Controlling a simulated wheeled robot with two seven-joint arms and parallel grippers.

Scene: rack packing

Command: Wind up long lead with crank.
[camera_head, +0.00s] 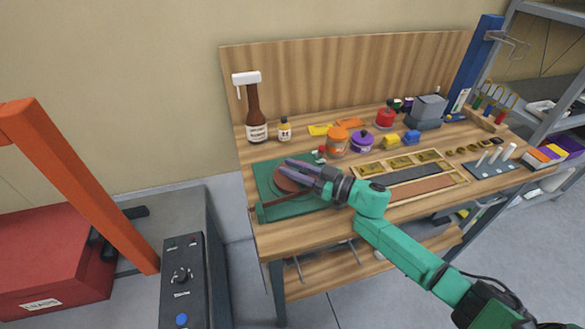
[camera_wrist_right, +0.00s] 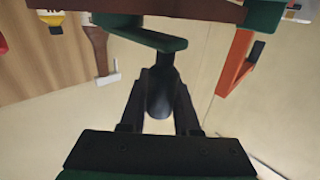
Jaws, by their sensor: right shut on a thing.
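A green winder frame (camera_head: 265,178) with a reddish-brown disc or drum (camera_head: 284,186) stands at the left front of the wooden bench. My right gripper (camera_head: 296,170) is over this disc, partly hiding it. In the right wrist view my right gripper (camera_wrist_right: 160,98) is shut on a dark rounded crank handle (camera_wrist_right: 162,84), which sits between the fingers. A green crank arm (camera_wrist_right: 140,37) reaches from the handle toward a brown bar or drum edge (camera_wrist_right: 165,8) at the top. I cannot make out the long lead itself. My left gripper is not in view.
A wooden tray (camera_head: 452,180) lies to the right. An orange post (camera_head: 80,185) and red box (camera_head: 50,265) are at left.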

